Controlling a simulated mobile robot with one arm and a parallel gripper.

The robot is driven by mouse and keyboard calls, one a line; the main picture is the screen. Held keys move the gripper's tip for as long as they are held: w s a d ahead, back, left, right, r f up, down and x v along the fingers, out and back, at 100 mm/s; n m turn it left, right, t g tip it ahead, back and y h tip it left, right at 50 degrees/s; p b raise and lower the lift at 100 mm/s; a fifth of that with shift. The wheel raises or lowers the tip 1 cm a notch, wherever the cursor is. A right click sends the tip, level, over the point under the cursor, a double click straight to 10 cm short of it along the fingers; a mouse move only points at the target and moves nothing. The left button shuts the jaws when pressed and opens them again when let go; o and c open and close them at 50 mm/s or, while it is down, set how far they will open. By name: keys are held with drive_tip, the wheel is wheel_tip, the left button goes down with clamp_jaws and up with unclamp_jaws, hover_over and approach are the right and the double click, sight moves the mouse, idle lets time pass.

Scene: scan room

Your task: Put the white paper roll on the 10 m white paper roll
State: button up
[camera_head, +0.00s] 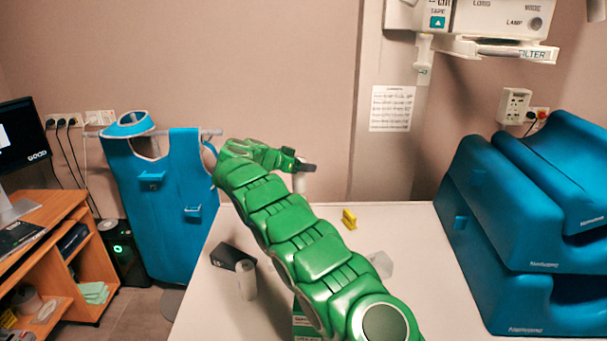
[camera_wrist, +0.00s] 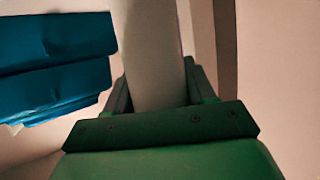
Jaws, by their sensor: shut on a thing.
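My gripper (camera_head: 305,167) is at the end of the green arm, above the far part of the white table (camera_head: 400,225). It is shut on a white paper roll (camera_head: 299,184), of which a short piece shows below the dark fingers. In the wrist view the white roll (camera_wrist: 153,50) is a long pale cylinder between the fingers (camera_wrist: 155,92). Another white roll (camera_head: 246,281) stands upright on the table at the near left, apart from my gripper. I cannot read a label on it, so I cannot tell whether it is the 10 m roll.
A dark box (camera_head: 230,257) is beside the standing roll. A yellow object (camera_head: 349,219) and a pale container (camera_head: 380,264), partly behind my arm, are on the table. A green-and-white box (camera_head: 304,322) is partly hidden. Blue cushions (camera_head: 520,225) fill the right side.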

drive_tip(key=shift+w+f, duration=0.15)
drive_tip(key=shift+f, duration=1.55)
drive_tip(key=o, duration=1.2)
drive_tip(key=shift+f, duration=0.1)
drive_tip(key=shift+a, duration=0.1)
drive_tip(key=v, duration=1.2)
